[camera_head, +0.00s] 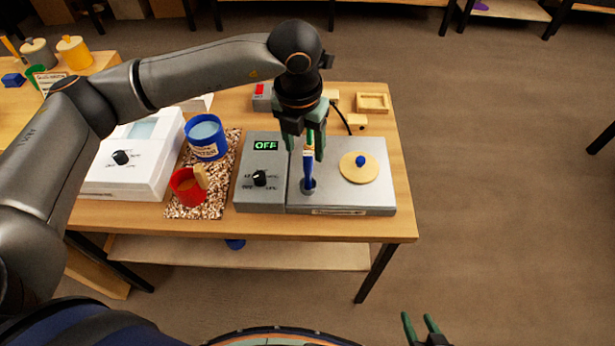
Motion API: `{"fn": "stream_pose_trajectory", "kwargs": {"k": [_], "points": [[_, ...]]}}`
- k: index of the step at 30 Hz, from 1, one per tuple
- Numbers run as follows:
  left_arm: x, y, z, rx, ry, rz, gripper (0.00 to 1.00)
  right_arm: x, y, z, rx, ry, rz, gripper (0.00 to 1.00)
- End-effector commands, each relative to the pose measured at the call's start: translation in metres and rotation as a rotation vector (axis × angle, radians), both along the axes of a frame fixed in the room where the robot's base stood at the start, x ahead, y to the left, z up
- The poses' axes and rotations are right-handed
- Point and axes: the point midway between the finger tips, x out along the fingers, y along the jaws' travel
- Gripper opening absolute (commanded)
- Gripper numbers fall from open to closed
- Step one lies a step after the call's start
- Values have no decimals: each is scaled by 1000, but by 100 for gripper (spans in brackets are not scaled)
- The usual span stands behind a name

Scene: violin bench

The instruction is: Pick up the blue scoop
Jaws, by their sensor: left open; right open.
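A slim upright blue tool (308,172), which may be the blue scoop, stands in a round well in the grey plate of the bench device. Its upper end has a pale and yellowish band. My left gripper (306,153) is open and points down, with its fingers on either side of the tool's upper part. I cannot tell whether they touch it. The tool's top is hidden by the gripper. My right gripper (423,326) is open and empty at the bottom edge, away from the bench.
The grey device (262,195) has a dial and an OFF display. A round wooden lid (350,172) with a blue knob lies on its right. A blue labelled pot (207,150) and a red cup (184,196) stand left on a speckled mat (220,204), beside a white box (120,185).

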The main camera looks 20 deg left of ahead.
Motion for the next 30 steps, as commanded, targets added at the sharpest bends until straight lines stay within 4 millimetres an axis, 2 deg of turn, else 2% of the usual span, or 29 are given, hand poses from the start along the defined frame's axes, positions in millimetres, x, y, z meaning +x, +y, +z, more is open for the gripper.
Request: {"fn": "stream_pose_trajectory", "kwargs": {"k": [3, 8, 18, 26, 30], "points": [[2, 0, -14, -1, 2, 1, 60, 0, 0, 2, 0, 1, 0, 50], [4, -1, -24, -2, 1, -1, 60, 0, 0, 5, 0, 1, 0, 50], [15, -4, -67, -2, 2, -1, 60, 0, 0, 14, 0, 1, 0, 50], [16, -4, -71, -3, 0, -1, 60, 0, 0, 14, 0, 1, 0, 50], [16, -4, -70, -3, 0, -1, 45, 0, 0, 14, 0, 1, 0, 50]]}}
